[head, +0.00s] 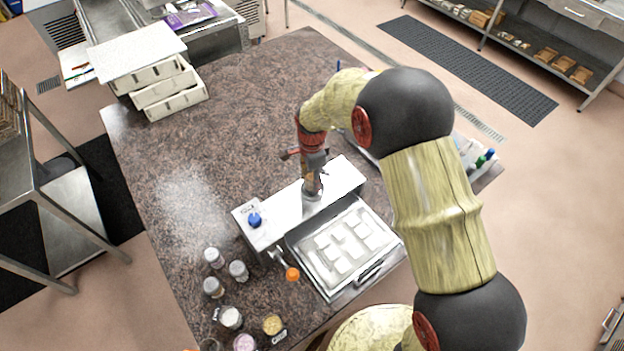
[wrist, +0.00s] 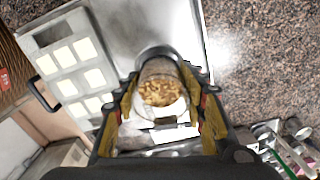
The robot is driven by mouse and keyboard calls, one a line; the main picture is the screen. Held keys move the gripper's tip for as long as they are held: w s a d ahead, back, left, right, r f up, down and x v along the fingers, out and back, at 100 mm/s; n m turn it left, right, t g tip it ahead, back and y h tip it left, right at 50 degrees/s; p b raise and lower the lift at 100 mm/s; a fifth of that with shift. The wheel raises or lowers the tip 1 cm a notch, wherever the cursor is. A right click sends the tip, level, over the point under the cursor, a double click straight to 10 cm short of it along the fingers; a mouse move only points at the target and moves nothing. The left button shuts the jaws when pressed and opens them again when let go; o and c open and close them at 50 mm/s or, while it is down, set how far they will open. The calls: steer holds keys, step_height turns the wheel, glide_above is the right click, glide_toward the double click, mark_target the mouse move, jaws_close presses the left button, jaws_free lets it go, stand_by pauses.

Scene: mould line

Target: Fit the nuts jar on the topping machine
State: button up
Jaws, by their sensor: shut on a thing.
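The topping machine (head: 340,178) is a pale metal box on the brown speckled counter, with a blue knob (head: 255,219) at its left end. My gripper (head: 312,180) points down over its top. In the wrist view, my gripper (wrist: 164,100) is shut around the nuts jar (wrist: 160,92), a clear jar with brown nut pieces inside. The machine's top plate (wrist: 130,28) lies beyond the jar, and a dark grey ring (wrist: 158,52) shows at the jar's far end. I cannot tell whether the jar is seated in it or just above it.
A tray of white squares (head: 322,282) lies in front of the machine. Several small jars (head: 238,270) and an orange-topped item (head: 292,274) stand to the left front. Stacked white bins (head: 178,103) stand at the back left. The counter's middle left is clear.

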steer(key=shift+f, duration=0.4)
steer(key=shift+f+b, duration=0.3)
steer(key=shift+b, duration=0.15)
steer(key=shift+f, duration=0.5)
steer(key=o, duration=1.3)
steer(key=shift+r, duration=0.1)
step_height(320, 180, up, 12)
